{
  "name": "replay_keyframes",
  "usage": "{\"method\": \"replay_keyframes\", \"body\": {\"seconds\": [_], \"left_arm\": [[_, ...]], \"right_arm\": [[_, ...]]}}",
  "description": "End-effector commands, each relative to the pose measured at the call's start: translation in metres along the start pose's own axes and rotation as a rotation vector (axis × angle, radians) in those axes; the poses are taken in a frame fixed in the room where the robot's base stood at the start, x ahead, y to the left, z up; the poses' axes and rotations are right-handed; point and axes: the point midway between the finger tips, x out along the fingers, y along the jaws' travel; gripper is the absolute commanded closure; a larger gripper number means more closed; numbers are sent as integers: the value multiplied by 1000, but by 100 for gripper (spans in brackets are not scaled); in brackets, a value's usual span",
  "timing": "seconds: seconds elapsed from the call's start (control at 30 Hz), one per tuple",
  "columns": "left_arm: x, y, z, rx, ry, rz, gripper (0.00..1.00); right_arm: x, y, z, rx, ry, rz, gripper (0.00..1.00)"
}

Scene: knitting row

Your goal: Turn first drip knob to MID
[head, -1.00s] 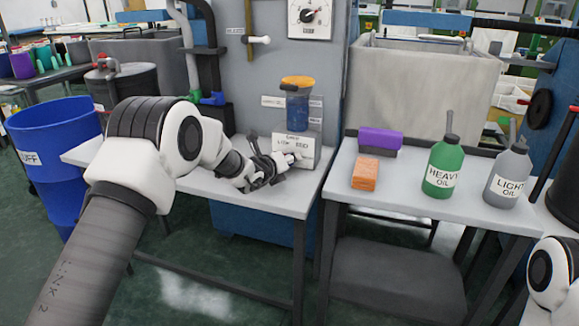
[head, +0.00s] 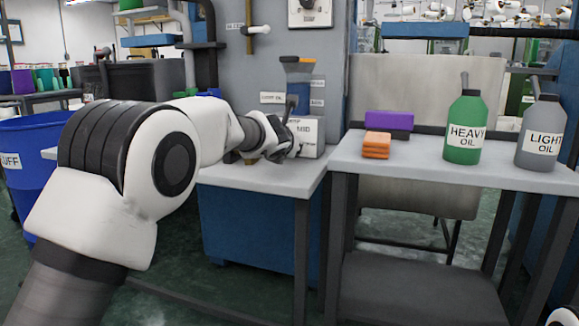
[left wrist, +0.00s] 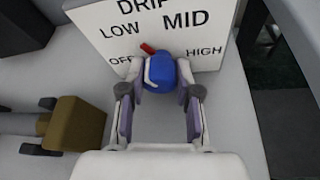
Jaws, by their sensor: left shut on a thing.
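The drip knob (left wrist: 160,75) is blue with a red pointer (left wrist: 147,48), seen in the left wrist view. It sits on a white panel (left wrist: 95,35) marked OFF, LOW, MID and HIGH. The pointer tilts up and left, toward LOW. My left gripper (left wrist: 160,92) has its fingers on either side of the knob and is shut on it. In the head view the left gripper (head: 284,146) is at the white drip box (head: 312,138) on the grey table; the knob is hidden there behind it. The right gripper is out of view.
A brown block (left wrist: 75,125) is left of the gripper.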

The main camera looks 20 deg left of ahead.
Motion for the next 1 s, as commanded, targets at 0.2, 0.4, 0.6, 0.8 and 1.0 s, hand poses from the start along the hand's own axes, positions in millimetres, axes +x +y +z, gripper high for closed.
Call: {"method": "replay_keyframes", "body": {"seconds": [0.2,0.4,0.6,0.8,1.0], "left_arm": [[2,-1,-4,194,-5,73,100],[1,-1,-4,370,-10,140,100],[1,0,-2,547,-15,207,100],[1,0,-2,716,-21,270,100],[1,0,-1,853,-27,321,100]], "right_arm": [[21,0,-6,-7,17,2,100],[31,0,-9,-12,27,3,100],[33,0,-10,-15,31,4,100],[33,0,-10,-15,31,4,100],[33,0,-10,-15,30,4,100]]}}
